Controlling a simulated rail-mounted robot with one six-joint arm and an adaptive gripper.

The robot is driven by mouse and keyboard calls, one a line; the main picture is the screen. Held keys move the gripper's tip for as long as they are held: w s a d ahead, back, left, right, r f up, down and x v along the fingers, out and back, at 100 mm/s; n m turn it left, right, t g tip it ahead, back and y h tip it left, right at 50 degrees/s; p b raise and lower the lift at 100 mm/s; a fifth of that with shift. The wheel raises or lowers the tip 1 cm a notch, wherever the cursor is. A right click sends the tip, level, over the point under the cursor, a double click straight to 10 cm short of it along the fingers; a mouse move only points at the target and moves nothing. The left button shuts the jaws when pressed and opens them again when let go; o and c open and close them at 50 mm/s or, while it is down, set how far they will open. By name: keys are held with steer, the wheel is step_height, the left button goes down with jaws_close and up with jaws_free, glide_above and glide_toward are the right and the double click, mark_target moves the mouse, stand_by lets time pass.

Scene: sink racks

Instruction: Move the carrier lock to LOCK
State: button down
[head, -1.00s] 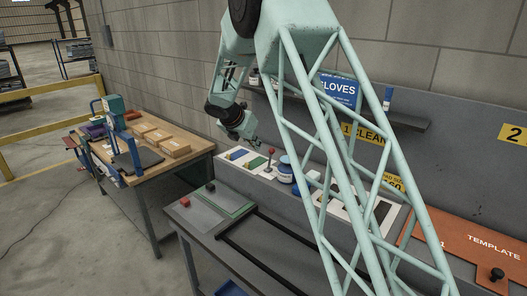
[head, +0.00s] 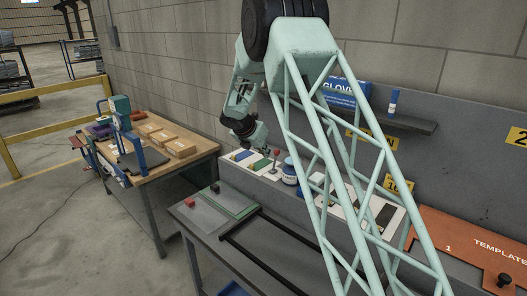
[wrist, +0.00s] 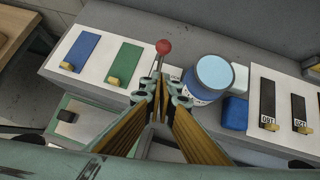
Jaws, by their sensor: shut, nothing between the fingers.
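My gripper (wrist: 157,92) is shut and empty. In the wrist view its fingertips overlap the lever's lower part, with the knob just beyond them; I cannot tell whether they touch it. In the head view my gripper (head: 266,149) is just left of the knob.
A blue-lidded jar (wrist: 212,78) and a blue block (wrist: 234,113) stand close right of the lever. Blue (wrist: 80,52) and green (wrist: 124,62) slots with yellow tabs lie left.

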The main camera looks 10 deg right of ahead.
mark_target(276, 152)
steer(key=w+d+f, duration=0.3)
steer(key=w+d, duration=0.1)
steer(key=w, duration=0.1)
stand_by(0.4)
steer(key=shift+d+p, duration=0.1)
steer(key=shift+p, duration=0.3)
steer(key=shift+w+d+r+p, duration=0.2)
steer(key=shift+w+d+p, duration=0.25)
steer(key=shift+d+p, duration=0.2)
steer(key=shift+w+d+f, duration=0.1)
steer(key=shift+w+d, duration=0.05)
steer(key=shift+w, duration=0.1)
steer(key=shift+s, duration=0.15)
